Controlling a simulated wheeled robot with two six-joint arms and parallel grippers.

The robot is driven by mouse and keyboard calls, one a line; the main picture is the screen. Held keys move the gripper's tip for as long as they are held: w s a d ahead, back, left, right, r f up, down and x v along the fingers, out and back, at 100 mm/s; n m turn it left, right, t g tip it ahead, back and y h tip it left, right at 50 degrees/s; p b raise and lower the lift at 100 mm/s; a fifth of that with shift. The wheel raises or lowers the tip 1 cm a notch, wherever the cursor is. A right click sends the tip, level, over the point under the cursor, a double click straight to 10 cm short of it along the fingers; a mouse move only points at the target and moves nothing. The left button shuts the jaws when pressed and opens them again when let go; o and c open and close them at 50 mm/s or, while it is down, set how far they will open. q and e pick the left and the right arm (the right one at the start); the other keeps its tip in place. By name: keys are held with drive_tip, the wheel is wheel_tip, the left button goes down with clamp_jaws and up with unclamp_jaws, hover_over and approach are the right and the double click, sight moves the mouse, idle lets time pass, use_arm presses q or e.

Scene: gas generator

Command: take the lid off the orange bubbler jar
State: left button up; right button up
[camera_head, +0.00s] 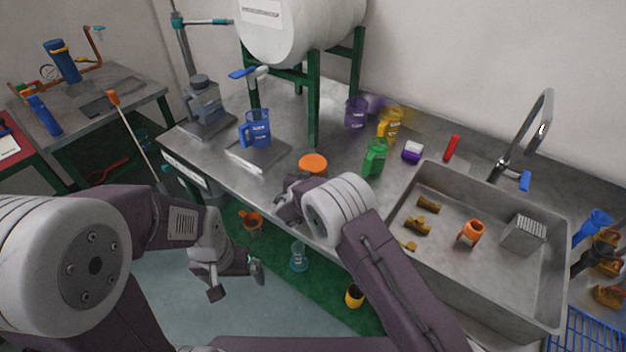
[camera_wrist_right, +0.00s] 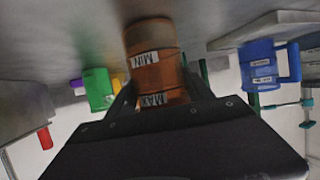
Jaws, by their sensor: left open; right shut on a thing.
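The orange bubbler jar (camera_wrist_right: 155,62) stands on the counter near its front edge, with MIN and MAX labels upside down in the right wrist view. In the head view its flat orange lid (camera_head: 313,163) shows on top, and the jar's body is mostly hidden by my right arm. My right gripper (camera_wrist_right: 158,92) is shut on the jar's side; it is partly hidden in the head view (camera_head: 290,205). My left gripper (camera_head: 238,281) is open and empty, in front of the counter and lower left of the jar, apart from it.
A blue jug (camera_head: 256,130) sits on a plate left of the lid. A green jug (camera_head: 376,157), a yellow jug (camera_head: 390,124) and a purple jug (camera_head: 355,113) stand behind and right. The sink (camera_head: 485,275) holds several small parts. A green rack stands behind.

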sight(313, 165)
drive_tip(key=shift+d+r+b, duration=0.1)
drive_tip(key=shift+r+b, duration=0.4)
drive_tip(key=shift+r, duration=1.65)
drive_tip(key=s+d+r+b, duration=0.3)
drive_tip(key=s+d+r, duration=0.3)
drive_tip(key=d, duration=0.3)
drive_tip(key=shift+d+r, duration=0.35)
drive_tip(key=shift+d, duration=0.05)
